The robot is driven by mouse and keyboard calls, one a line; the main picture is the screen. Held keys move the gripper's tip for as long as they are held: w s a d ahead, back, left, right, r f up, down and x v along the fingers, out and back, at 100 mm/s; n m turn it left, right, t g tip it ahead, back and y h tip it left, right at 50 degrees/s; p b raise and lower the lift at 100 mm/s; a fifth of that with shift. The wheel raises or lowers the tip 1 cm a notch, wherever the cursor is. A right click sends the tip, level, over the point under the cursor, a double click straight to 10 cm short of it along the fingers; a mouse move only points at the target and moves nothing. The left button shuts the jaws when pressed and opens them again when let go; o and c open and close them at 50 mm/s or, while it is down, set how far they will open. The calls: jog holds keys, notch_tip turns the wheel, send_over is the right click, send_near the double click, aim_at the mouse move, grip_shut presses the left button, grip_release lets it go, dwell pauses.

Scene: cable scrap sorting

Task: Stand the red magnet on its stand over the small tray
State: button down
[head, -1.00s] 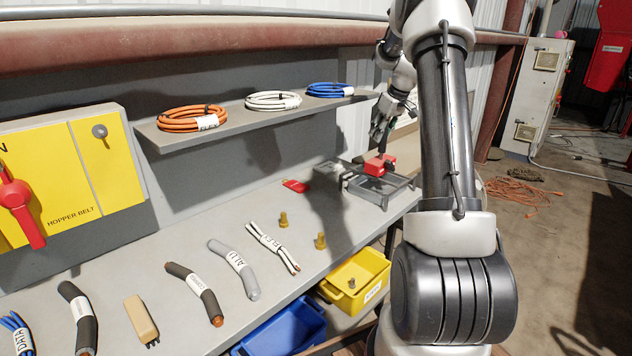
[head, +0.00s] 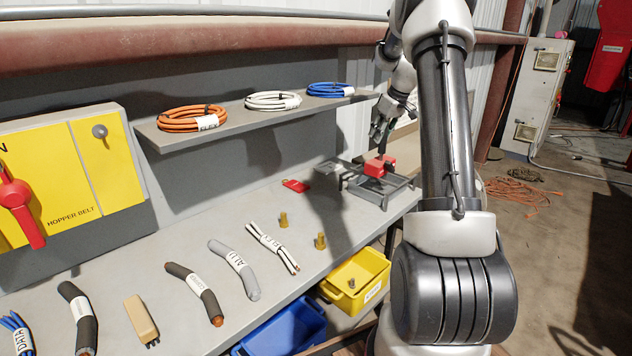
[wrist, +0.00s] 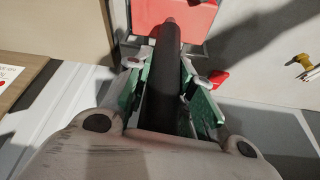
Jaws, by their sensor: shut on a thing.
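The red magnet (head: 375,168) is a red block with a dark upright handle. It is at or just above the grey stand (head: 350,178) at the right end of the bench; I cannot tell whether it touches. The small grey tray (head: 397,192) is beneath and beside it. My gripper (head: 382,135) is above the magnet, shut on its black handle. In the wrist view the handle (wrist: 162,75) runs between the green-padded fingers (wrist: 163,85), with the red block (wrist: 175,12) beyond them. The magnet's underside is hidden.
A small red piece (head: 296,186) lies left of the stand. Two brass pieces (head: 320,241) and several cable pieces (head: 232,268) lie along the bench. A yellow bin (head: 358,280) and a blue bin (head: 290,328) are at the front edge. A shelf with coiled cables (head: 270,102) is above.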

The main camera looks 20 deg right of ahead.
jog(key=shift+f, duration=0.1)
dwell(0.5)
jog(key=c, duration=1.1)
grip_release()
jog(key=shift+c, duration=0.2)
jog(key=shift+f, duration=0.2)
jog(key=a+v, duration=0.1)
jog(key=v, duration=1.1)
jog(key=s+f+m+g, duration=0.2)
jog(key=s+f+m, duration=0.2)
jog(key=s+f, duration=0.15)
jog(key=s+a+r+n+t, duration=0.1)
jog(key=s+a+r+t, duration=0.1)
jog(key=s+a, duration=2.3)
jog(key=s+r, duration=0.1)
jog(key=s, duration=0.3)
jog(key=shift+a+n+h, duration=0.35)
jog(key=shift+n+h, duration=0.05)
